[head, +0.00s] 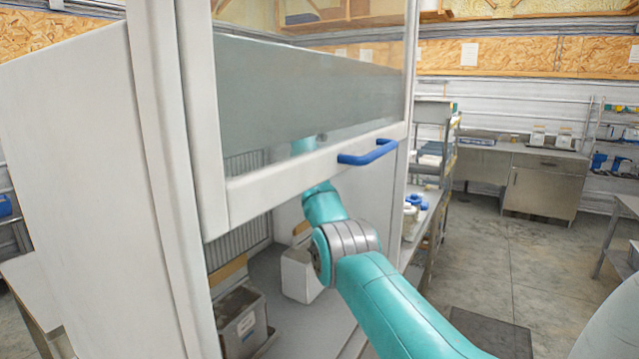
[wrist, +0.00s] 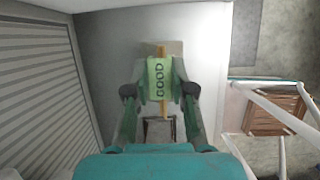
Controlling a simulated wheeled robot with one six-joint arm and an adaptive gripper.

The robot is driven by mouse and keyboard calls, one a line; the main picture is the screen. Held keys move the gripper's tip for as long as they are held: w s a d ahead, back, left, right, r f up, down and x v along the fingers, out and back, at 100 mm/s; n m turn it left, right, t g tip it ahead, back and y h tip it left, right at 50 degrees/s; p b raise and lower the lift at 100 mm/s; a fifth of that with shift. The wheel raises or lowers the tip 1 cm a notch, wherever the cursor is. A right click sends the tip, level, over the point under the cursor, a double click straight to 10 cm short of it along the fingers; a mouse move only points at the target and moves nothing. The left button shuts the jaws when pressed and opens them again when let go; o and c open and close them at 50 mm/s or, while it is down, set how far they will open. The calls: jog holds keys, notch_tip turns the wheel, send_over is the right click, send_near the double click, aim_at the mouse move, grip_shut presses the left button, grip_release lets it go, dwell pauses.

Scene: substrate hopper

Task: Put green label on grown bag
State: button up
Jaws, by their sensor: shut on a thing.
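The green label appears apart from both.
The cabinet's glass sash (head: 310,90) with its blue handle (head: 368,153) hangs just above my arm. The cabinet's side wall (head: 75,180) bounds the left. A ribbed panel (wrist: 35,95) stands left in the wrist view.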

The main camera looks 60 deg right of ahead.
notch_tip(320, 180, down, 2)
jog(key=shift+s+d, duration=0.1)
jog(key=shift+f, duration=3.2)
jog(key=shift+d, duration=0.15)
jog(key=o, duration=1.4)
jog(key=shift+r, duration=0.1)
jog(key=shift+r, duration=3.4)
